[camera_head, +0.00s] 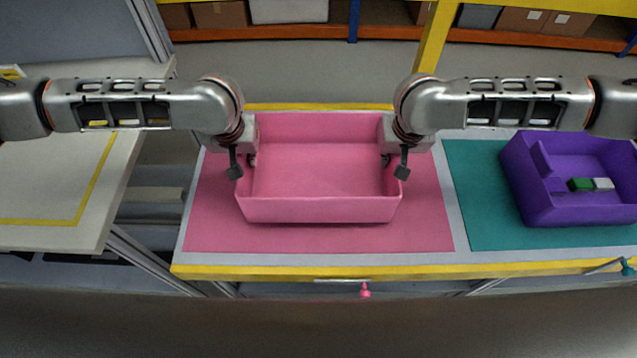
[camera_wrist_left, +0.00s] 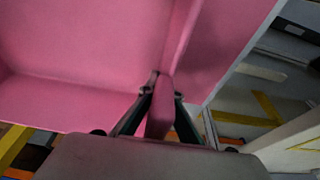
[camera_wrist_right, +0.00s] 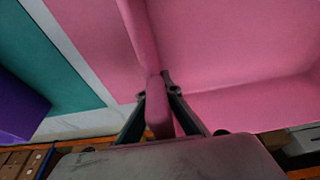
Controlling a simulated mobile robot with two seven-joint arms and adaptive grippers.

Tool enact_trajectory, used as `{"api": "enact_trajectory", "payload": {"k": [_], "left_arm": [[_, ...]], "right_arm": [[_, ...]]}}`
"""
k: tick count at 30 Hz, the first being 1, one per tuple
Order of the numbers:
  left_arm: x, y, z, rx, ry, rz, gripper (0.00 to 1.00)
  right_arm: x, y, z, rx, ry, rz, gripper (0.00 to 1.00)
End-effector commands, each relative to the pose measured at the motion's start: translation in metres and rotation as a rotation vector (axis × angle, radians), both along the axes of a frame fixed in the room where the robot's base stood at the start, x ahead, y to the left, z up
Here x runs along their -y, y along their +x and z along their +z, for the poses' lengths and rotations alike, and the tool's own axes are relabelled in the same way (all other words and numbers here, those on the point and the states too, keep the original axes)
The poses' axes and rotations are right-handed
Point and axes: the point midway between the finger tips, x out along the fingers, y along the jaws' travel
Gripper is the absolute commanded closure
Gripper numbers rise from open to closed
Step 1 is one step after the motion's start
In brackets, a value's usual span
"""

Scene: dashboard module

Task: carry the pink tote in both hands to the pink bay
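The pink tote (camera_head: 318,209) is empty and level. It appears to sit on the pink mat (camera_head: 310,240) of the bench, within the mat's front and side edges. My left gripper (camera_head: 243,162) straddles the tote's left wall, one finger inside and one outside. In the left wrist view its fingers (camera_wrist_left: 165,92) close against the wall. My right gripper (camera_head: 394,166) holds the right wall the same way, and its fingers (camera_wrist_right: 157,90) press on the wall in the right wrist view. The tote's underside is hidden.
A purple tote (camera_head: 570,208) with a green-and-white item (camera_head: 590,184) stands on a teal mat (camera_head: 480,215) to the right. A pale table (camera_head: 50,190) with yellow tape is at left, across a gap. A pink knob (camera_head: 365,291) hangs at the bench front. Shelves with boxes stand behind.

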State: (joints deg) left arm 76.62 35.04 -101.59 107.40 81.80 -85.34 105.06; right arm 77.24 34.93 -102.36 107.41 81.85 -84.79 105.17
Motion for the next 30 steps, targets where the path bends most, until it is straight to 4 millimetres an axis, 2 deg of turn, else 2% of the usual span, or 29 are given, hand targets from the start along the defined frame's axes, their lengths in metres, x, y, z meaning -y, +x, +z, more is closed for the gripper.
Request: {"api": "enact_trajectory", "payload": {"k": [1, 11, 30], "left_arm": [[-0.005, 0.002, -0.001, 0.002, 0.009, 0.005, 1.0], [-0.005, 0.002, -0.004, 0.002, 0.01, 0.005, 1.0], [-0.006, 0.002, -0.036, 0.002, 0.011, 0.004, 1.0]], "right_arm": [[0.005, 0.002, -0.001, 0.002, -0.009, -0.005, 1.0], [0.005, 0.002, -0.004, 0.002, -0.009, -0.005, 1.0], [0.005, 0.001, -0.036, 0.001, -0.01, -0.005, 1.0]]}}
